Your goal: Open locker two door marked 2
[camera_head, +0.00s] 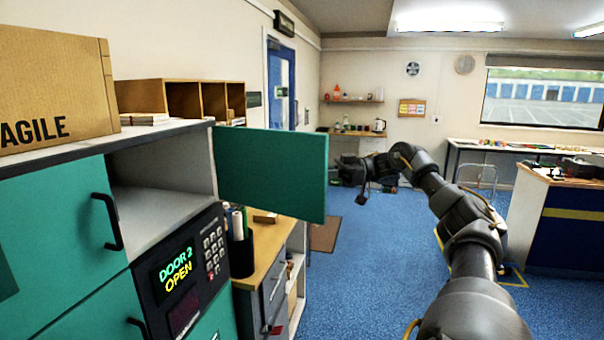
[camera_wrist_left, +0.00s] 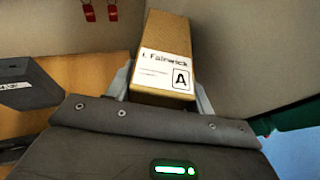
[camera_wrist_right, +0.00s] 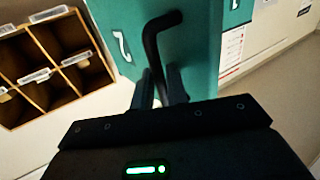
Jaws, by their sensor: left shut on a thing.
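The teal door of locker two (camera_head: 272,175) stands swung out from the locker bank, with its inner face toward my head camera. The compartment (camera_head: 165,165) behind it looks empty where it shows. In the right wrist view the door's outer face (camera_wrist_right: 205,75) bears a white 2 and a black handle (camera_wrist_right: 153,48). My right gripper (camera_wrist_right: 160,88) has a finger on either side of the handle's lower part; whether they press on it is unclear. My left gripper (camera_wrist_left: 158,88) is shut on a small brown carton (camera_wrist_left: 168,45) labelled A, out of the head view.
The keypad panel (camera_head: 185,275) reads DOOR 2 OPEN. A wooden cabinet (camera_head: 262,265) with a pen cup is below the door.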

